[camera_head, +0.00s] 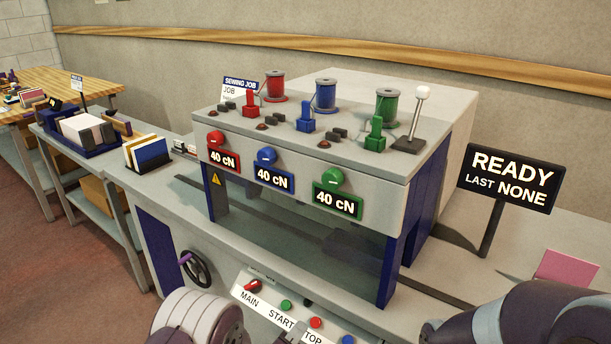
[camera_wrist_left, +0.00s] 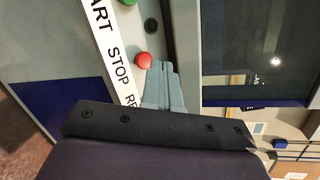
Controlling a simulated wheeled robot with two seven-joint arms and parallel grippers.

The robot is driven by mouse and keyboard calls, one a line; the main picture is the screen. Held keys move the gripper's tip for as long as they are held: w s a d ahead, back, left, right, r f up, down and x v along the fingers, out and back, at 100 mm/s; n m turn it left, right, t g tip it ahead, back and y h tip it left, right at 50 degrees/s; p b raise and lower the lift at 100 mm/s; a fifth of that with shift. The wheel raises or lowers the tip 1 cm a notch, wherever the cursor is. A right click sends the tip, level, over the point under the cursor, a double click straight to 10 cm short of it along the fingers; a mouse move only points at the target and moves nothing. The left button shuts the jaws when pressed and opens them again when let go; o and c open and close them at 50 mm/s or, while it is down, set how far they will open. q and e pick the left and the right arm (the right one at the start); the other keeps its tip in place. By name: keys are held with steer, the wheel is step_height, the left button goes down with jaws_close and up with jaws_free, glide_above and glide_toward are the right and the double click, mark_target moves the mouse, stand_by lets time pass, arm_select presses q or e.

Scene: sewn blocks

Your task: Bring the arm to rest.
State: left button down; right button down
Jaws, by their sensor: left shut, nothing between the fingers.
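My left gripper (camera_wrist_left: 161,66) is in the left wrist view with its grey fingers closed together and nothing between them. Its fingertips show right beside the red STOP button (camera_wrist_left: 143,60); I cannot tell whether they touch it. In the head view its fingers (camera_head: 297,331) show at the bottom edge, in front of the button panel (camera_head: 262,300), close to the red button (camera_head: 316,322). My left arm comes in at the bottom left. A dark link of my right arm fills the bottom right corner; its gripper is out of view.
A sewing machine (camera_head: 290,150) stands on the bench, with thread spools, tension knobs and an upright white-knobbed lever (camera_head: 421,95). A sign (camera_head: 510,178) reads READY, LAST NONE. A handwheel (camera_head: 196,268) sticks out at the front. A pink block (camera_head: 566,268) lies right. Trays stand left.

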arm_select(q)
step_height(320, 180, down, 6)
steer(key=s+a+r+n+g+y, duration=0.1)
steer(key=s+a+n+g+y, duration=0.15)
steer(key=n, duration=0.25)
steer(key=s+a+r+n+g+y+p, duration=0.35)
steer(key=s+a+n+g, duration=0.4)
steer(key=n, duration=0.45)
steer(key=s+a+r+n+g+p, duration=0.1)
steer(key=s+a+r+n+p, duration=0.2)
steer(key=r, duration=0.6)
steer(key=s+a+r+n+g+y+p, duration=0.1)
steer(key=s+a+r+n+p, duration=0.2)
steer(key=s+r+n, duration=0.3)
step_height(320, 180, up, 4)
steer(key=shift+a+f+n+p, duration=0.2)
steer(key=shift+a+n+p, duration=0.15)
steer(key=shift+n, duration=0.55)
